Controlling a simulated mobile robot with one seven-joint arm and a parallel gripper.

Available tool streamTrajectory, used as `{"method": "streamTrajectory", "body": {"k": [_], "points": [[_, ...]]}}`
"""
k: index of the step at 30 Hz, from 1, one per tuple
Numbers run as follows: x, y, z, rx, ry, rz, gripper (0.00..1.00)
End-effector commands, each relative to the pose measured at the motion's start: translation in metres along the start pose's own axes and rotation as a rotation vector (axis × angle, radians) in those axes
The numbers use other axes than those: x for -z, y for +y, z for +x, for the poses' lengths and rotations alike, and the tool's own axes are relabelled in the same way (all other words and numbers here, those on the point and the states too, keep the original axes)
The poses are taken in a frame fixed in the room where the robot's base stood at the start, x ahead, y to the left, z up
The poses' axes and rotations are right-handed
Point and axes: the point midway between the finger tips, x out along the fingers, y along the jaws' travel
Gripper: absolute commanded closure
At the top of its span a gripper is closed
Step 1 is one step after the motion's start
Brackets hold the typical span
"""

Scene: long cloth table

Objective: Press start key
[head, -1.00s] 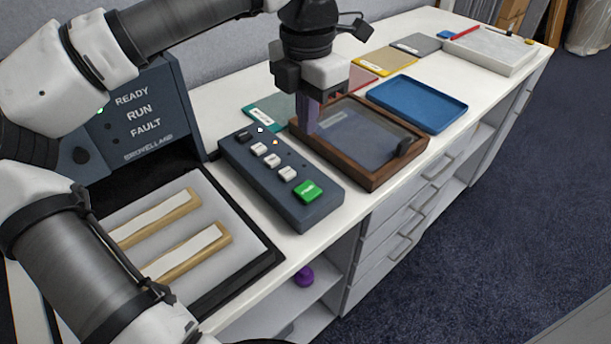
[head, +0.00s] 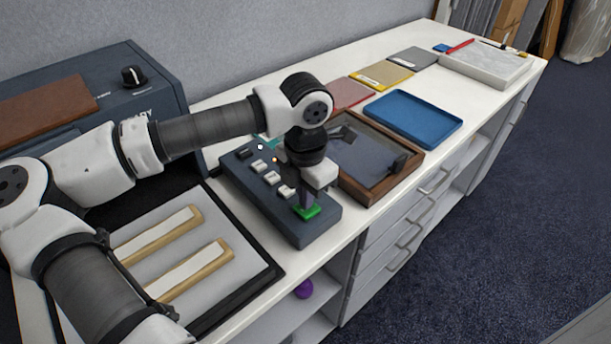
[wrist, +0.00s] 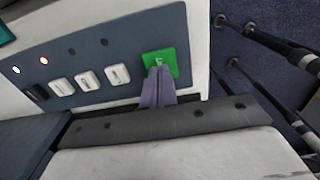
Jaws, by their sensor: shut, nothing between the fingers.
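The start key is the large green key (head: 309,213) at the near right end of the dark control box (head: 322,229). It also shows in the wrist view (wrist: 161,60) with a white mark on it. My gripper (head: 306,206) is shut and empty, pointing down with its fingertips at the green key. In the wrist view the purple-grey fingers (wrist: 158,75) are together and overlap the key's lower edge. They appear to touch the key, but I cannot tell whether it is pushed down. Several white keys (wrist: 88,80) and a dark key (wrist: 36,92) sit in a row beside it.
A wooden frame tray (head: 376,190) stands right behind the box. A blue tray (head: 413,118) lies farther back. A black-edged tray with wooden strips (head: 190,270) lies at the left. The dark machine (head: 150,92) stands behind it. The table's front edge is close to the box.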

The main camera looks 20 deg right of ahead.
Motion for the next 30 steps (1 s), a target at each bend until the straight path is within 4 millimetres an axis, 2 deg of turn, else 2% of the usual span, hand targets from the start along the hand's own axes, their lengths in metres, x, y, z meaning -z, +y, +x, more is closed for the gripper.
{"method": "streamTrajectory", "body": {"k": [13,23,30], "points": [[0.000,0.000,0.005,0.000,0.000,0.001,1.00],[0.001,0.000,0.025,-0.001,0.003,0.000,1.00],[0.001,-0.001,0.026,0.004,0.007,0.002,1.00]]}}
